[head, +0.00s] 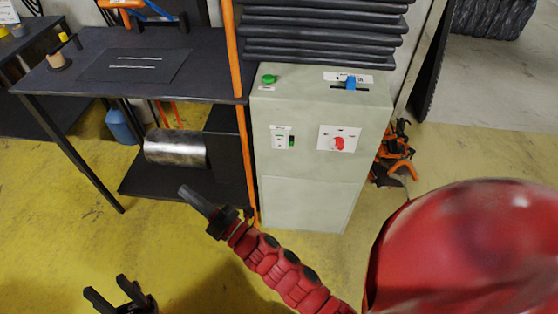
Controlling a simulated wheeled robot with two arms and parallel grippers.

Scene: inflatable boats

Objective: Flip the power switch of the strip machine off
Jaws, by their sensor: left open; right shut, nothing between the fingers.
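A pale green-grey cabinet (305,205), apparently the strip machine, stands upright at centre. Its front has a white plate with a red knob (338,144) and, to the left, a small plate with a dark and green switch (291,140). Which one is the power switch, and its setting, I cannot tell. A green button (269,79) and a blue lever (351,83) are on top. My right gripper (186,191) is shut and empty, in front of and left of the cabinet, apart from the switches. My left gripper (105,284) is open and empty at the bottom left.
A dark table (95,42) with a lower shelf stands left of the cabinet, holding a metal cylinder (176,148). An orange post (236,60) rises between them. Orange and black items (397,155) lie right of the cabinet. The yellow floor (60,220) in front is clear.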

